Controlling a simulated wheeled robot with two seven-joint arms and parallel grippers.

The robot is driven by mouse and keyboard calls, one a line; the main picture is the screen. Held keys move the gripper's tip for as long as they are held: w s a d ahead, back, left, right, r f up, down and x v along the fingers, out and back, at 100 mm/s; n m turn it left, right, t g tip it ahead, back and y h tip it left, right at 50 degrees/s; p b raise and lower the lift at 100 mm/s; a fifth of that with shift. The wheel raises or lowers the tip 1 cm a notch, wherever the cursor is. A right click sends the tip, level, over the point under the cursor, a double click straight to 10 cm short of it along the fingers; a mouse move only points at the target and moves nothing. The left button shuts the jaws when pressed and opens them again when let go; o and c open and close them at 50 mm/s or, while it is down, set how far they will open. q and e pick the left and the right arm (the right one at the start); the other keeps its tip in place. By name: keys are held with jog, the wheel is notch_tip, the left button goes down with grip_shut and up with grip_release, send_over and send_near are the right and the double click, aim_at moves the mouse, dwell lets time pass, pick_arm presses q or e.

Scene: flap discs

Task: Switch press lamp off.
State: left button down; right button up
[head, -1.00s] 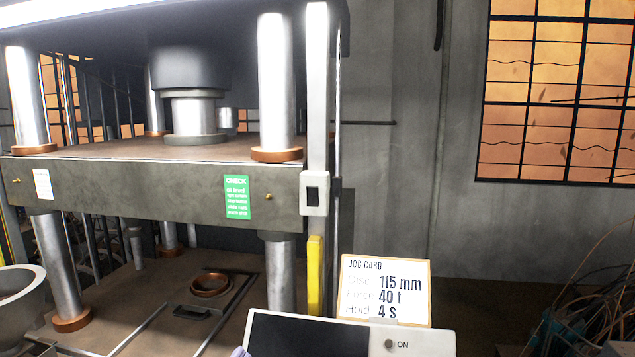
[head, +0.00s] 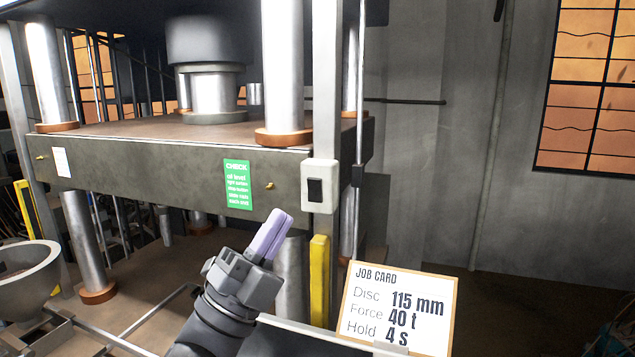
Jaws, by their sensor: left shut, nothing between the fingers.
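A white switch box with a black rocker (head: 315,190) is fixed on the press's right front post, at the end of the grey crossbeam. I cannot tell which way the rocker is tipped. My left gripper (head: 268,236) is raised in front of the press, below and to the left of the switch in the picture. Its lilac fingers are shut and empty and point up towards the beam; they appear apart from the switch. The lamp itself cannot be made out. My right gripper is not in view.
A job card (head: 396,308) stands at the lower right, reading 115 mm, 40 t, 4 s. A yellow bar (head: 319,280) runs below the switch. A green check label (head: 238,185) is on the beam. A grey bowl (head: 28,275) is at the left.

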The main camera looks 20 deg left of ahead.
aim_at(315, 191)
pick_arm(q)
jog(key=w+r, duration=0.1)
jog(key=w, duration=0.7)
jog(key=shift+w+a+b, duration=0.15)
jog(key=shift+a+b, duration=0.15)
jog(key=shift+b, duration=0.05)
jog(key=shift+y, duration=0.3)
dwell(1.3)
jog(key=shift+w, duration=0.4)
jog(key=shift+w+r, duration=0.1)
jog(key=shift+w, duration=0.25)
dwell(0.4)
jog(key=shift+s, duration=0.15)
jog(key=shift+s, duration=0.65)
